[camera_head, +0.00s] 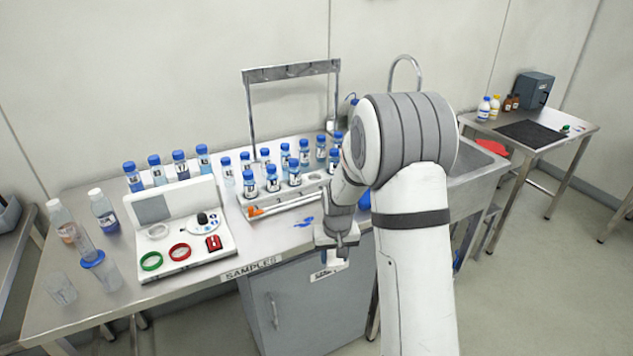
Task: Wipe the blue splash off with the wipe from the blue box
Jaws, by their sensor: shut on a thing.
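The blue splash (304,222) is a small patch of a few blots on the steel bench top, in front of the bottle rack. My gripper (337,246) is just right of the splash and nearer the bench's front edge, apart from it in the picture. It is shut on a white wipe (336,259), which shows only as a pale piece below the jaws. Something blue (365,201) shows beside my arm on the right part of the bench; it may be the blue box, but my arm hides most of it.
A white instrument (180,232) with coloured rings is to the left. A sink (470,158) is right of my arm. Bare bench surrounds the splash.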

